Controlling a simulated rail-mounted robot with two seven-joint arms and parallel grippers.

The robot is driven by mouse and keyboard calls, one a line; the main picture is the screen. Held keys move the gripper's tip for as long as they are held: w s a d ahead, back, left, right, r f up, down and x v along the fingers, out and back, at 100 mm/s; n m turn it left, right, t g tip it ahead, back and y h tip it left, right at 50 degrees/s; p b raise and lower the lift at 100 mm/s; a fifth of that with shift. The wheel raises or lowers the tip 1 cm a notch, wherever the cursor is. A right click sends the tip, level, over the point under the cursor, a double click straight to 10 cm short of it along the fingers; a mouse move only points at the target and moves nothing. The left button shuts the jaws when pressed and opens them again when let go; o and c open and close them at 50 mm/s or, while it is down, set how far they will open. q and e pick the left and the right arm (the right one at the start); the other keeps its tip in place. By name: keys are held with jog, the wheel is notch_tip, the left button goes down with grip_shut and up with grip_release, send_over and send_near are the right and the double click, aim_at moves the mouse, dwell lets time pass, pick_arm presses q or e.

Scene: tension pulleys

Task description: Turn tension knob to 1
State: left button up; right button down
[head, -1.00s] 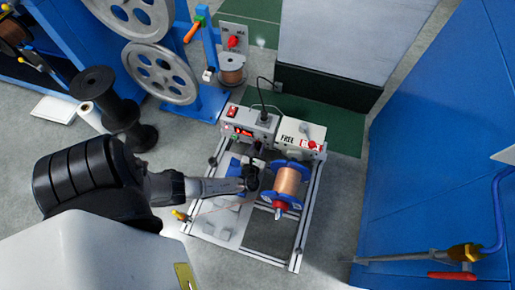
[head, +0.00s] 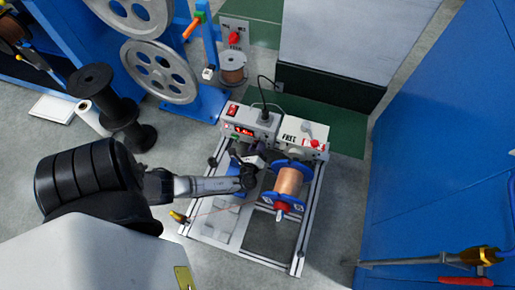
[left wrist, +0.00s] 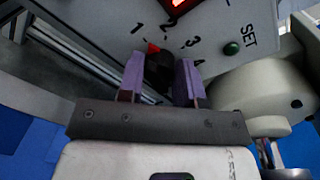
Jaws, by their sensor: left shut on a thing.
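In the left wrist view, the tension knob (left wrist: 160,70) is black with a red pointer on a light panel marked 1, 2, 3 and 4. The red pointer is turned up and left, toward the 1. My left gripper (left wrist: 158,80) has its purple fingers on both sides of the knob and is shut on it. In the head view my left gripper (head: 250,172) is at the front of the grey control box (head: 262,122), left of the copper spool (head: 288,182). The knob is hidden there. My right gripper is not in view.
A white box (head: 300,132) with a red knob stands right of the control box. Large grey pulleys (head: 160,70) stand at back left; a blue cabinet (head: 440,160) is at right.

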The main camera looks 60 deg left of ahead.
pick_arm(q)
jog(key=shift+n, duration=0.7)
jog(key=o, duration=0.9)
jog(key=shift+o, duration=0.2)
jog(key=p+v, duration=0.5)
jog(key=v, duration=0.8)
jog(key=shift+s+d, duration=0.25)
jog(key=shift+s, duration=0.05)
jog(key=shift+r, duration=0.1)
